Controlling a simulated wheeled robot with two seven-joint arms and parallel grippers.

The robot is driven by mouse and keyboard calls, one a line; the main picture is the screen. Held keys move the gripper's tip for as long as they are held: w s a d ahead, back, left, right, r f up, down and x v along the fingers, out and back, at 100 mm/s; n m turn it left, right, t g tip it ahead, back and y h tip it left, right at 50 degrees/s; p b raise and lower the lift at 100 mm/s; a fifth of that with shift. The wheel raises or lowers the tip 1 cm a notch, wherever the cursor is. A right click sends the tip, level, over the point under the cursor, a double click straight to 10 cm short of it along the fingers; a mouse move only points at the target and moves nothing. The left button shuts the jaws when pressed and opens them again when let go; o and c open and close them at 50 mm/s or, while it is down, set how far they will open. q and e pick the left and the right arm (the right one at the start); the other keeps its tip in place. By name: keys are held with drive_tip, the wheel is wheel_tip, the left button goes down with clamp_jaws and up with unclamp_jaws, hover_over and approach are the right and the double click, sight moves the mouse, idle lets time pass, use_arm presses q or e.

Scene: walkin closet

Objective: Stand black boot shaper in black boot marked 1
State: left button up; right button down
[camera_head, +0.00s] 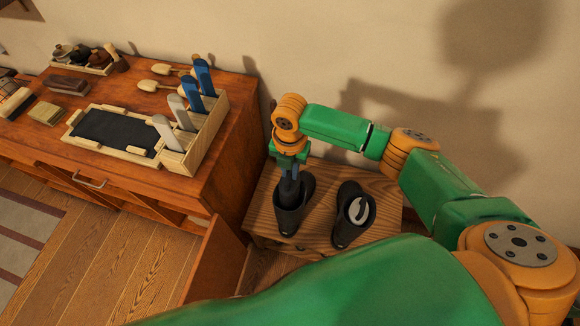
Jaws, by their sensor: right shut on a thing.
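Two black boots stand upright on a low wooden bench. My right gripper (290,172) points down over the left-hand black boot (291,218). It is shut on a dark piece, apparently the black boot shaper (289,190), whose lower part is inside that boot's opening. How deep it sits is hidden by the boot. The right-hand black boot (346,232) has a pale grey-white shaper (358,209) in its opening. I cannot read a number on either boot. My left gripper is out of view.
The wooden bench (322,184) stands against the wall, right of a wooden cabinet (227,160). Wood floor lies in front.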

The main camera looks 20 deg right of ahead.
wheel_tip(320, 180, down, 7)
drive_tip(key=b, duration=0.4)
drive_tip(key=shift+b, duration=0.35)
drive_tip(key=shift+c, duration=1)
unclamp_jaws()
drive_tip(key=shift+f, duration=0.1)
wheel_tip(320, 180, up, 12)
drive_tip(key=p, duration=1.2)
wheel_tip(320, 180, up, 2)
drive_tip(key=shift+r+p, duration=0.1)
drive_tip(key=shift+p, duration=0.3)
